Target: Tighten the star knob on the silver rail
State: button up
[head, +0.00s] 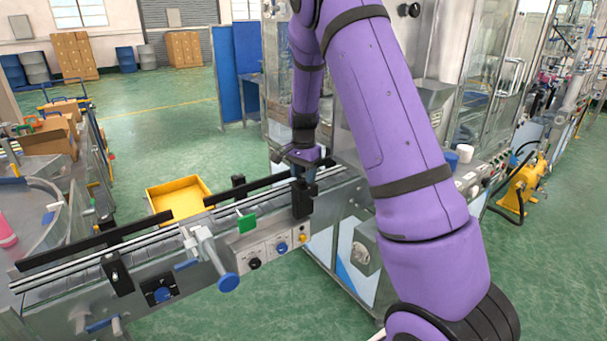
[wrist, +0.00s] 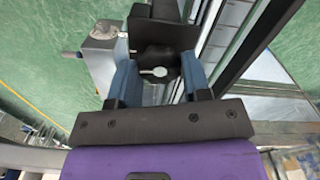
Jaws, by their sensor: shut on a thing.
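My gripper (wrist: 155,84) points down over the conveyor, with its two blue fingers on either side of a dark knob (wrist: 155,62). The jaws are shut on this knob; its lobes are partly hidden by the fingers and too dark to tell. A pale round spot shows at the knob's middle. In the head view my gripper (head: 307,172) is at the right part of the silver rail (head: 150,240), just above a black bracket block (head: 302,200). The knob cannot be made out there.
Black guide bars (head: 95,243) run along the conveyor. A crank with a blue handle (head: 228,283) sticks out from the conveyor's front, beside a green tag (head: 247,223). A yellow bin (head: 180,198) stands behind. A glass-doored machine (head: 500,70) stands at the right.

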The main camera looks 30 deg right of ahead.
aim_at(303, 176)
jog(key=shift+m, duration=0.5)
jog(key=o, duration=0.9)
jog(key=shift+o, duration=0.2)
jog(key=shift+r, duration=0.1)
notch_tip(303, 176, up, 11)
jog(key=shift+f, duration=0.2)
